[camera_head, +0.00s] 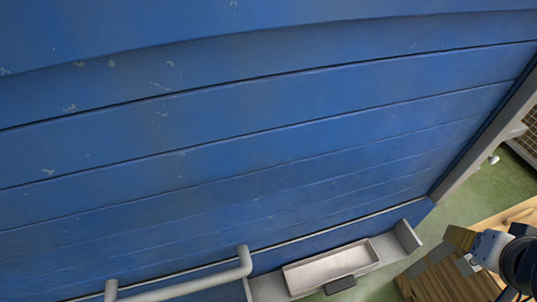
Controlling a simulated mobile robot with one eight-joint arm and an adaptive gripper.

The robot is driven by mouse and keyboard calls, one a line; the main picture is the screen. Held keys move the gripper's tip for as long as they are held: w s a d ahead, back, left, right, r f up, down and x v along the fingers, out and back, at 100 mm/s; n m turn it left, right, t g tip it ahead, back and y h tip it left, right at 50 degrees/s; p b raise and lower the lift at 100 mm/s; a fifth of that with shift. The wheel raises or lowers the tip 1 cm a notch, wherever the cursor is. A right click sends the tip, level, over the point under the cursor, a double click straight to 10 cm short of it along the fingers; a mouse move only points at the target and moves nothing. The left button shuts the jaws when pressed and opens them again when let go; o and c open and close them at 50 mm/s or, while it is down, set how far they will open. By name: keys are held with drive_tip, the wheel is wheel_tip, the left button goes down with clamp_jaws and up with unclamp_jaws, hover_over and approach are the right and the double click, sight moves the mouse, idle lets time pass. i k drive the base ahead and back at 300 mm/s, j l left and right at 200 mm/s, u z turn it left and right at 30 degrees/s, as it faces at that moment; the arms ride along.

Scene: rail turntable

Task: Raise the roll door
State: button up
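The blue roll door (250,130) fills most of the head view. Its horizontal slats are scuffed, with chipped paint at the upper left. A grey bar handle (190,288) shows at the bottom edge of the picture, low on the door. Part of my arm, pale and black, shows at the lower right, beside the door and apart from the handle. My gripper's fingers cannot be made out clearly, so I cannot tell whether it is open or shut. Nothing is seen touching the handle.
A grey metal frame with a shallow tray (330,267) lies low, right of the handle. A grey post (487,138) edges the door at right. Wooden planks (450,282) stand at the lower right, near my arm. Green floor (490,195) shows beyond the post.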

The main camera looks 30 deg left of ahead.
sight(116, 170)
drive_tip(key=u, duration=2.75)
